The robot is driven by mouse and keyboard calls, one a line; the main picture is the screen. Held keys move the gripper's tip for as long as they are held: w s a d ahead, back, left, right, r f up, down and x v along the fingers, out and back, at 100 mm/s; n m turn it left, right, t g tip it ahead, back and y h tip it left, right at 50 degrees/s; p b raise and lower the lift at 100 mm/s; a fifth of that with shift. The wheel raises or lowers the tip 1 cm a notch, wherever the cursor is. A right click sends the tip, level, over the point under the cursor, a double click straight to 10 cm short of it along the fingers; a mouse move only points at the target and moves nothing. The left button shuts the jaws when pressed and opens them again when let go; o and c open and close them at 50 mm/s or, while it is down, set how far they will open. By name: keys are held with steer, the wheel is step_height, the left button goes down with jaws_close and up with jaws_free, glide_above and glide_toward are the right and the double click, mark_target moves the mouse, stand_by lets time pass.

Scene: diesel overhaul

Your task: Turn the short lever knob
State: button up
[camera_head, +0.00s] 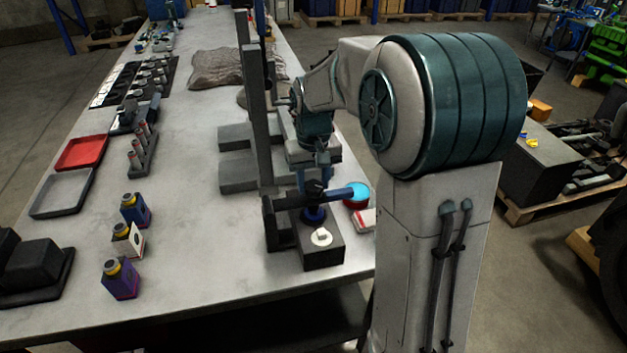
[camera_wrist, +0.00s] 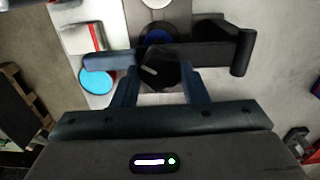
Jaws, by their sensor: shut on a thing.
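The short lever knob (camera_wrist: 157,70) is black with a pale pointer mark, and it sits over a dark bar in the wrist view. In the head view the knob (camera_head: 316,187) is on top of the dark block fixture (camera_head: 322,254) at the table's near right end. My gripper (camera_wrist: 157,84) has its two blue fingers on either side of the knob, shut on it. In the head view my gripper (camera_head: 315,180) comes down from above the fixture, and the arm partly hides the contact.
A red round tin (camera_head: 357,200) with a cyan top and a red-white box (camera_head: 364,221) stand close right of the fixture. A tall dark post (camera_head: 257,115) rises behind it. The table middle (camera_head: 190,215) is clear.

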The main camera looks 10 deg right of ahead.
steer(key=n, duration=1.3)
steer(key=shift+n, duration=0.3)
steer(key=n+p, duration=0.1)
steer(key=n, duration=0.2)
steer(key=shift+s+n, duration=0.1)
steer(key=shift+n, duration=0.2)
steer(key=n+p, duration=0.1)
steer(key=n, duration=0.2)
steer(key=shift+r+n, duration=0.1)
steer(key=shift+n, duration=0.2)
steer(key=n+p, duration=0.1)
steer(key=n, duration=0.3)
steer(key=shift+n+p, duration=0.65)
steer(key=shift+n, duration=0.65)
steer(key=o, duration=1)
